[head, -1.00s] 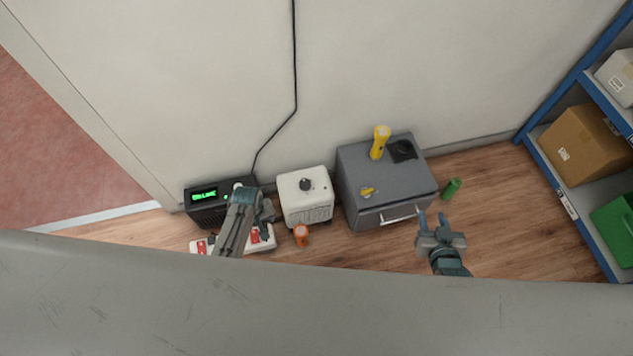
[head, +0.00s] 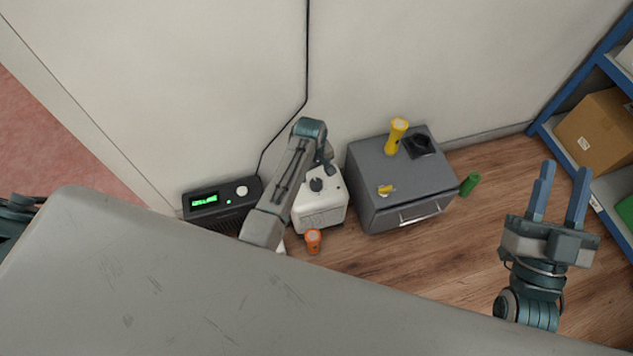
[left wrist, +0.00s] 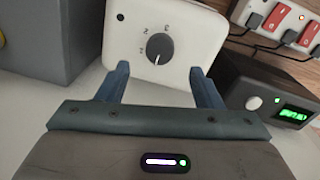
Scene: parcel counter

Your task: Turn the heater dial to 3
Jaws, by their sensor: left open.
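The white heater (head: 322,212) stands on the floor against the wall, with a dark round dial (head: 317,184) on its top face. In the left wrist view the dial (left wrist: 160,47) shows digits 1, 2 and 3 around it. Its pale mark appears to point down-left, on the side of the 1. My left gripper (head: 329,166) is above the heater, close to the dial. In the left wrist view my left gripper (left wrist: 159,72) is open, its fingers apart on either side below the dial. My right gripper (head: 563,187) is open and empty at the right.
A grey cabinet (head: 384,172) with a yellow flashlight (head: 396,137) stands right of the heater. A black device with a green display (head: 222,205) is at the left. An orange item (head: 313,241) and a green cylinder (head: 469,185) stand on the floor. A power strip (left wrist: 290,22) shows in the left wrist view.

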